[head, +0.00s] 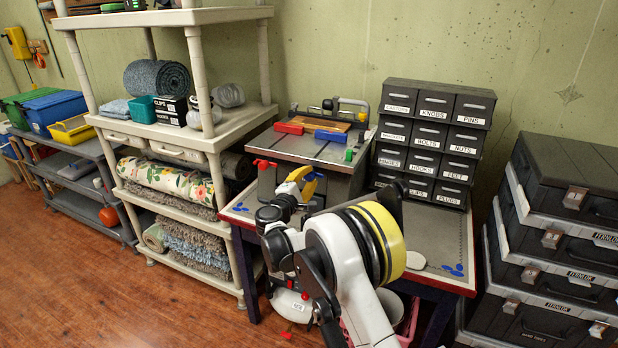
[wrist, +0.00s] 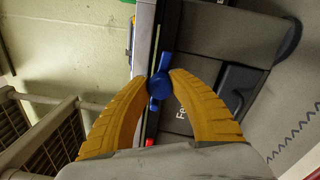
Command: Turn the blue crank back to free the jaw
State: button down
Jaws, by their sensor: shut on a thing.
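The blue crank (wrist: 160,88) shows in the wrist view as a round hub with a short arm above and below it. My gripper (wrist: 161,78) has its two yellow fingers closed on the hub, one tip on each side. In the head view my gripper (head: 303,181) is at the front of the grey bench machine (head: 325,151); my arm and fingers hide the crank there. A red block (head: 289,128) and a blue block (head: 331,135) lie on the machine's top beside a wooden board. I cannot tell which part is the jaw.
A grey drawer cabinet (head: 433,137) stands right of the machine on the bench (head: 436,243). Stacked dark cases (head: 561,250) stand at the far right. A cream shelf unit (head: 232,122) with rolled rugs is at left. Open wooden floor (head: 80,290) lies at front left.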

jog(key=shift+d, duration=0.1)
jog(key=c, duration=1.1)
grip_release()
jog(key=v, duration=1.2)
jog(key=shift+r, duration=0.1)
